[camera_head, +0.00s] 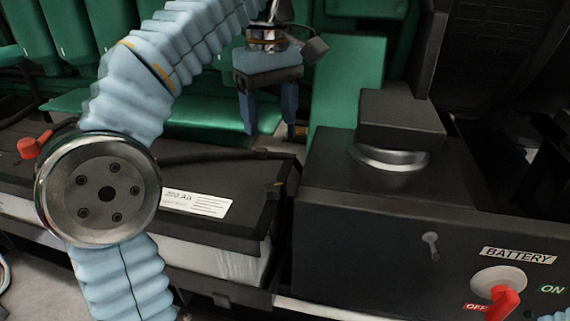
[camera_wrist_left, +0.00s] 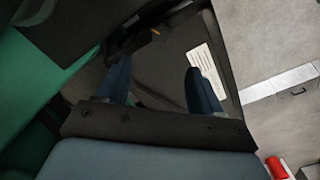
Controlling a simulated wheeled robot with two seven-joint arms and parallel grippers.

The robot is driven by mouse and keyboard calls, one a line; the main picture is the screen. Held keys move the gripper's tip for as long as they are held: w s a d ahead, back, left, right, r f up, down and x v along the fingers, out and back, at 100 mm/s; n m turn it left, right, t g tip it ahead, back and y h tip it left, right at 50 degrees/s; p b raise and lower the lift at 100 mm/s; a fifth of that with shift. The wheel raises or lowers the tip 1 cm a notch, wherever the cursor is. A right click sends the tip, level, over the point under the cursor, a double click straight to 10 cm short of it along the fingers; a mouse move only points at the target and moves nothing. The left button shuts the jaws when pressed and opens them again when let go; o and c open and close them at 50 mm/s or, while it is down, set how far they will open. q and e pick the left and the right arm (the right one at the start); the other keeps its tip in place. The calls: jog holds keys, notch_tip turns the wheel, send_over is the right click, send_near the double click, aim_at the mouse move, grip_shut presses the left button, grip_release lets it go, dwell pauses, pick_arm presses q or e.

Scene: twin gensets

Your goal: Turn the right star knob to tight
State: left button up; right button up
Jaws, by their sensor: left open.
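I cannot make out a star knob clearly in either view. My left gripper (camera_head: 269,122) points down, open, behind the black battery top (camera_head: 230,165) and beside a green panel. A small brass-coloured part (camera_head: 297,131) shows by its right finger; I cannot tell what it is. In the left wrist view the two blue fingers of the left gripper (camera_wrist_left: 157,68) stand apart with nothing seen between them. A small orange part (camera_wrist_left: 155,32) lies beyond them, near a dark edge. My right gripper is out of view.
A battery label (camera_head: 197,203) shows on the battery. A dark control box (camera_head: 390,225) with a raised block (camera_head: 400,118) stands right of the gripper. Its red battery switch (camera_head: 503,300) is at lower right. Green machinery (camera_head: 345,80) stands close behind the gripper.

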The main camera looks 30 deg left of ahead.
pick_arm(q)
jog(key=b, duration=0.3)
send_over(272, 184)
notch_tip(272, 184, down, 4)
notch_tip(272, 184, down, 8)
jog(key=b, duration=0.3)
jog(key=shift+f, duration=0.15)
jog(key=shift+w+f, duration=0.1)
jog(key=shift+f, duration=0.5)
jog(key=c, duration=1.1)
jog(key=shift+o, duration=0.2)
